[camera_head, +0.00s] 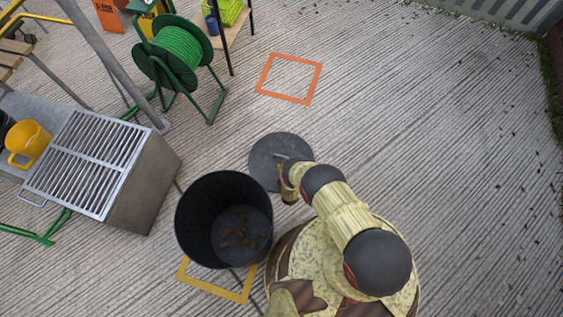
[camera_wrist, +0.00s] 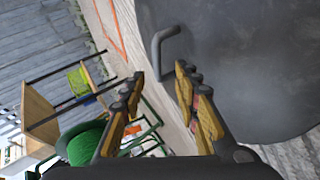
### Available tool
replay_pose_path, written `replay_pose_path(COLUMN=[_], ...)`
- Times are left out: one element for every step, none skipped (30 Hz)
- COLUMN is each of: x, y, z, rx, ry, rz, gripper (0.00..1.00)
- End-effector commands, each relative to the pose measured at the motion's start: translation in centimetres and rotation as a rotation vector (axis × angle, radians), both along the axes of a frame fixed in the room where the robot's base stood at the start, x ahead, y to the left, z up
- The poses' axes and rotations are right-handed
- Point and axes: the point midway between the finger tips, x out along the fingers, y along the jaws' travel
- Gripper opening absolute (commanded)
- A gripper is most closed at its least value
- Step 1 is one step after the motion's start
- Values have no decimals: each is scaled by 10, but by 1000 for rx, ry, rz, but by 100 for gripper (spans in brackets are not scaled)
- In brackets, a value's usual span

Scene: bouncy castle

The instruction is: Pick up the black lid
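The black lid (camera_head: 263,165) is a dark round disc with a bar handle (camera_head: 281,156), seen beside the black bin in the head view. In the wrist view the lid (camera_wrist: 250,65) fills the right side, and its bent grey handle (camera_wrist: 158,48) stands out from its face. My gripper (camera_wrist: 160,82) is open and empty, with its two fingers apart. The handle lies just beyond the fingertips, roughly in line with the gap between them. In the head view my gripper (camera_head: 285,172) is over the lid's right part and hides some of it.
An open black bin (camera_head: 183,215) with brown bits inside stands left of my arm, by a yellow floor square (camera_head: 215,290). A metal grill box (camera_head: 150,185), a green hose reel (camera_head: 178,52) and an orange floor square (camera_head: 313,85) lie farther off. Ground to the right is clear.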

Motion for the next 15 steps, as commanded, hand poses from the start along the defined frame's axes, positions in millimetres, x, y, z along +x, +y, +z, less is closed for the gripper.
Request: replay_pose_path(x=[4,7,11,14,19,24,28,31,36,39,41,43,44,44,44], y=[-1,-1,-2,-3,-3,-4,-4,-4,-3,-3,-3,-2,-2,-2,-2], z=[-2,-3,-6,-8,-10,-13,-16,-19,-21,-23,-24,-25,-25,-24,-23], rx=[1,1,1,1,1,1,0,0,1,1,1,0,0,0,0], ry=[-2,-2,-2,-1,-2,-2,-3,-1,-2,-2,-1,0,1,1,1], rz=[-1,-1,-2,-3,-3,-3,-2,-2,-1,-1,-1,-1,-1,-1,-1], gripper=[32,32,32,32,32,32,32,32,32,32,32,32,32,32,32])
